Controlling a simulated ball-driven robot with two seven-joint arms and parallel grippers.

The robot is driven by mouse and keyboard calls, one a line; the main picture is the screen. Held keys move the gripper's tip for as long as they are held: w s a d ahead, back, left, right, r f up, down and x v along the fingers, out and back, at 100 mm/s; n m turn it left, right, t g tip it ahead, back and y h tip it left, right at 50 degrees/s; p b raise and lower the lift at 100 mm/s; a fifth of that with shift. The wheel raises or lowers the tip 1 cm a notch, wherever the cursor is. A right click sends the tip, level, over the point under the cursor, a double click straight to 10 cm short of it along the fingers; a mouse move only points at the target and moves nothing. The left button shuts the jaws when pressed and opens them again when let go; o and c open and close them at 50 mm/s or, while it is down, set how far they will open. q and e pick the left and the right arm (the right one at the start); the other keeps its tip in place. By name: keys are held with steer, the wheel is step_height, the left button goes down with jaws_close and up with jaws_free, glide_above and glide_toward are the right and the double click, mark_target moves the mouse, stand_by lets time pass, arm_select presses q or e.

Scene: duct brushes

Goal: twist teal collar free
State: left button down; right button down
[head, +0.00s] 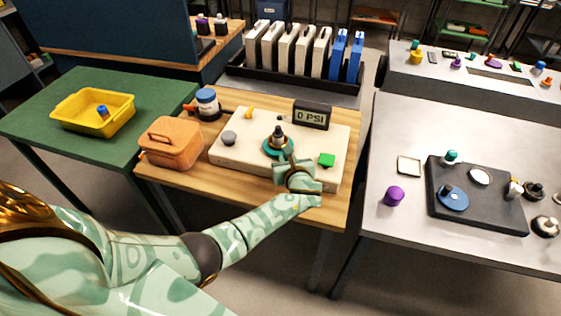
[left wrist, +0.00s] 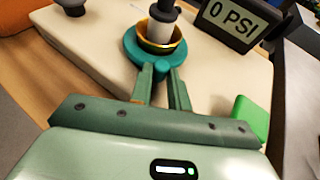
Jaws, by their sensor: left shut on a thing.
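The teal collar (head: 277,147) sits around the base of a dark and grey fitting (head: 278,133) on the cream board (head: 235,155). In the left wrist view the collar (left wrist: 135,50) is a ring with a small lug, and a brass rim shows inside it. My left gripper (head: 288,163) reaches the collar's near side. In the left wrist view its two fingers (left wrist: 166,75) are shut on the collar's lug, which is partly hidden between the fingertips. My right gripper is not in view.
A gauge (head: 311,114) reading 0 PSI stands behind the collar. A green block (head: 326,160), a grey knob (head: 229,138) and a yellow piece (head: 249,113) are on the board. An orange container (head: 171,143) and a blue-labelled jar (head: 207,103) stand left.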

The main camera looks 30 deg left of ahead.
arm_select(q)
steer(key=shift+w+d+f+n+g+y+b, duration=0.25)
steer(key=shift+w+d+n+g+y+b, duration=0.3)
steer(key=shift+n+g+y+b, duration=0.25)
steer(key=shift+w+r+n+g+y+b, duration=0.15)
steer(key=shift+w+n+g+y+b, duration=0.2)
steer(key=shift+n+b, duration=0.3)
steer(key=shift+r, duration=0.1)
steer(key=c, duration=1.3)
jaws_free()
